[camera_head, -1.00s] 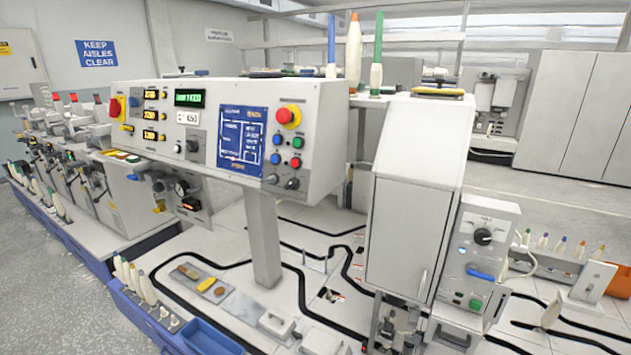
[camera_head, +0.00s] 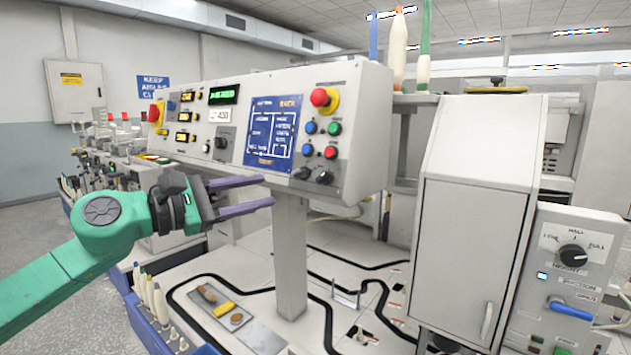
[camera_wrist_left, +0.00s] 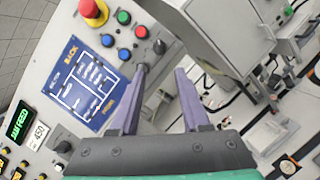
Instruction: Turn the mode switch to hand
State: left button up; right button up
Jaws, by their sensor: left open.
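The control panel (camera_head: 350,100) carries several black knobs. A left selector knob (camera_head: 302,173) and a right selector knob (camera_head: 325,177) sit at its lower right, and another black knob (camera_head: 220,143) is left of the blue screen. The labels are too small to tell which is the mode switch. My left gripper (camera_head: 267,191) is open and empty, just below the panel's lower edge, left of the two selectors. In the left wrist view, my left gripper (camera_wrist_left: 161,72) points at the panel's lower edge. One selector (camera_wrist_left: 158,46) shows beyond its fingertips. My right gripper is out of view.
A red emergency button (camera_head: 320,98) and small coloured buttons sit above the selectors. The panel stands on a post (camera_head: 290,255). A grey cabinet (camera_head: 465,240) stands to the right, with a dial box (camera_head: 560,285) beside it. A parts tray (camera_head: 205,325) lies below.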

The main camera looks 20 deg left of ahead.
pick_arm(q)
jog(key=p, duration=0.8)
send_near(319, 178)
jog(key=w+d+r, duration=0.1)
jog(key=w+r, duration=0.1)
jog(key=w+d+p, duration=0.1)
jog(key=w, duration=0.1)
jog(key=w+d+f, duration=0.1)
jog(key=d, duration=0.1)
jog(key=w+d+f+p, duration=0.1)
jog(key=w, duration=0.1)
jog(key=shift+w+d+p, duration=0.15)
jog(key=shift+w+p, duration=0.2)
grip_shut()
